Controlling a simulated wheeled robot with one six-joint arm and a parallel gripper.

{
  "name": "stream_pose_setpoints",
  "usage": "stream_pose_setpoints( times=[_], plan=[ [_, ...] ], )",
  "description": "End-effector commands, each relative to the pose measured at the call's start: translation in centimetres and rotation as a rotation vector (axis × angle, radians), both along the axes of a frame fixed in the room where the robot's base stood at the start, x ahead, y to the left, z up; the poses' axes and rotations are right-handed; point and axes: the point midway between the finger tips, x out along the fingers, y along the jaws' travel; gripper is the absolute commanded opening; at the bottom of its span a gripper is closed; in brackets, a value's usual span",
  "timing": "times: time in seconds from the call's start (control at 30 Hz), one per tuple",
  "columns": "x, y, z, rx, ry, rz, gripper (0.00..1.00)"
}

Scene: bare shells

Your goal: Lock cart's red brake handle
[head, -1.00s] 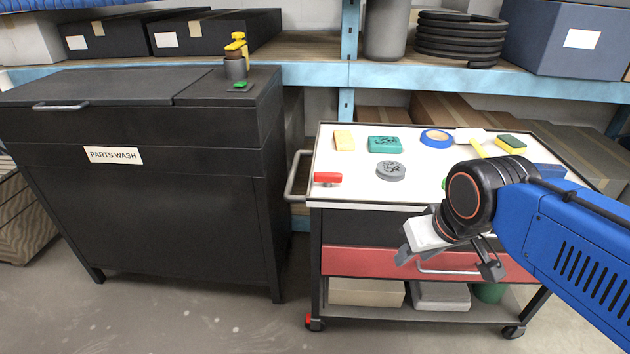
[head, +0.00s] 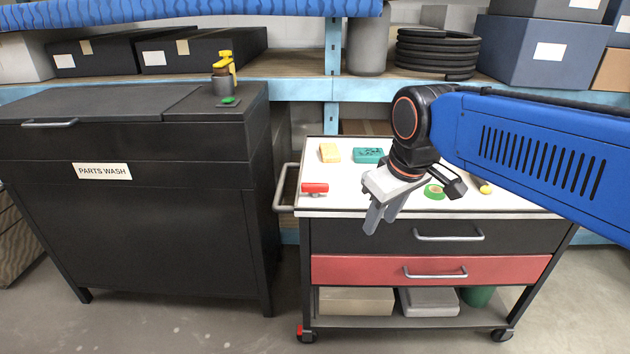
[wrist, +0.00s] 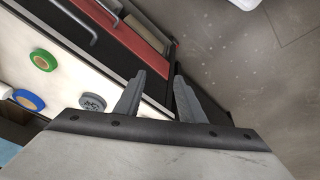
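A side rail (head: 280,188) projects left. A black parts washer (head: 150,220) stands left of the cart.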

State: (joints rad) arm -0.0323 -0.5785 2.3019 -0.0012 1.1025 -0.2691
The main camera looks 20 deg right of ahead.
Motion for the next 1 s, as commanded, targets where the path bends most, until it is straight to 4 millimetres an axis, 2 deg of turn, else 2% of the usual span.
stream_pose_setpoints(
  times=[0.03,0.2,0.5,0.8,1.0],
  plan=[
    [1.4,0.2,1.0,-0.011,0.017,0.041,0.36],
    [5.8,1.0,4.1,-0.053,0.067,0.199,0.36],
    [13.9,2.7,8.3,-0.111,0.157,0.483,0.36],
    [21.9,4.8,10.7,-0.147,0.24,0.766,0.36],
    [25.5,5.9,11.2,-0.157,0.276,0.9,0.36]
  ],
)
